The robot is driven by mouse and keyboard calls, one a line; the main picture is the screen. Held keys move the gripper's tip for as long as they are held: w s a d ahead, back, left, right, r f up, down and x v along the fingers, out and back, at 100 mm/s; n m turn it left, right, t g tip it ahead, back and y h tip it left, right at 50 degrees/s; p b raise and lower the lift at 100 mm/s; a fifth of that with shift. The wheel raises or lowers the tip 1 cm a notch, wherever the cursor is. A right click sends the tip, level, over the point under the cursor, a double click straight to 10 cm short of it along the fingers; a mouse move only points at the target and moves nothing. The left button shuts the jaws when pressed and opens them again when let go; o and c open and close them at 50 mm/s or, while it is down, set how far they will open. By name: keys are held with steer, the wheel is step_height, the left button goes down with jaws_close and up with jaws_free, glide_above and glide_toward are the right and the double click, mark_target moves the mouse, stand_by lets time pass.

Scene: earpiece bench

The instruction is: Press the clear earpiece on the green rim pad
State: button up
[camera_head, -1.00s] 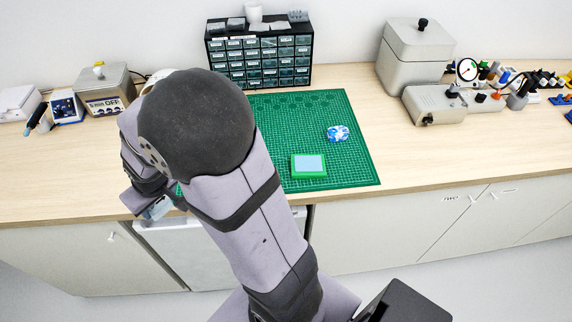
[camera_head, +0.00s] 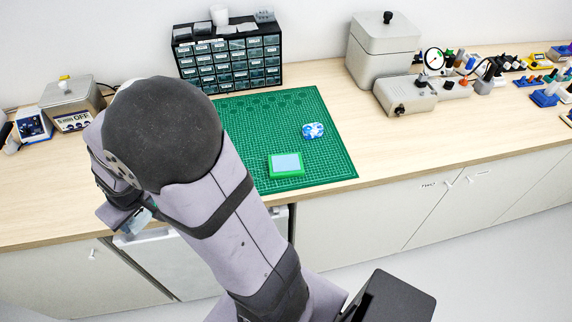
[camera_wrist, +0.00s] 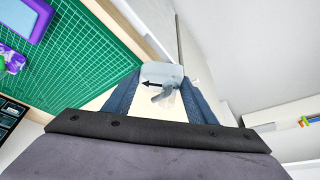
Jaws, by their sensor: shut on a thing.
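The clear earpiece (camera_wrist: 160,72) is a pale, see-through piece with a black arrow pointing left in the wrist view. My gripper (camera_wrist: 160,95) is shut on it, with a dark blue finger on each side. In the head view my arm hides most of the gripper, and only a pale bit of the earpiece (camera_head: 139,221) shows at the counter's front edge. The green rim pad (camera_head: 287,165), with a light blue top, lies on the green mat, well to the right of my gripper. In the wrist view a purple-rimmed pad (camera_wrist: 25,18) lies on the mat.
A blue-and-white object (camera_head: 313,131) lies on the mat (camera_head: 335,165) behind the green rim pad. A drawer cabinet (camera_head: 228,55) stands behind. Grey boxes (camera_head: 384,50) stand at the right. A purple-and-white object (camera_wrist: 12,58) shows in the wrist view. The mat's right part is mostly clear.

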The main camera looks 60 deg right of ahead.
steer(key=shift+d, duration=0.1)
